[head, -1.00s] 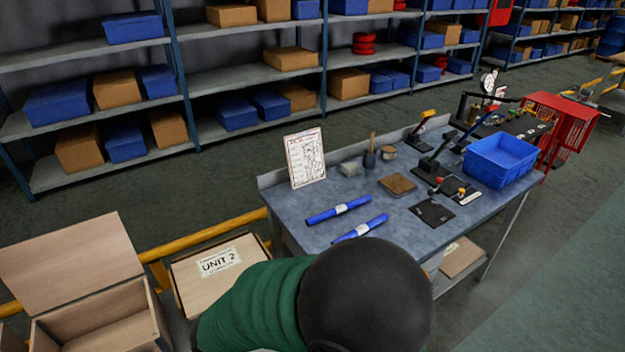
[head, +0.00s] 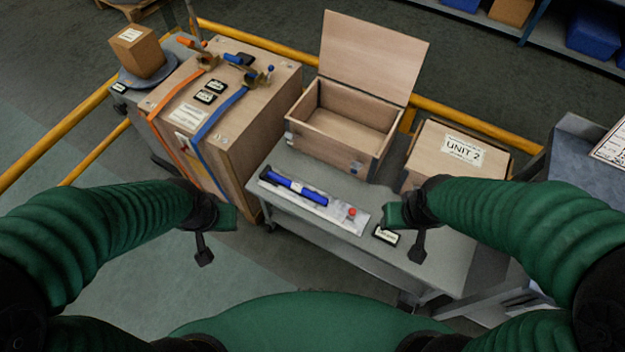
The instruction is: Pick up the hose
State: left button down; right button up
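A blue hose (head: 292,186) with black ends lies on a pale, clear-looking sheet or tray (head: 330,212) on top of a grey cart (head: 440,262). A small red part (head: 351,212) is beside its right end. My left gripper (head: 215,236) is left of the cart, below and left of the hose. It looks open and empty, with its fingers apart. My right gripper (head: 404,232) is in front of the cart top, right of the hose and the red part. It also looks open and empty. Neither gripper touches the hose.
An open wooden box (head: 345,125) and a "UNIT 2" box (head: 456,158) stand behind the hose. A strapped wooden crate (head: 225,120) is on the left. A yellow rail (head: 460,117) runs behind.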

aim_at(296, 186)
jog(key=i+z, duration=0.25)
jog(key=z, duration=0.2)
jog(key=i+j+z, duration=0.1)
jog(key=z, duration=0.3)
jog(key=i, duration=0.1)
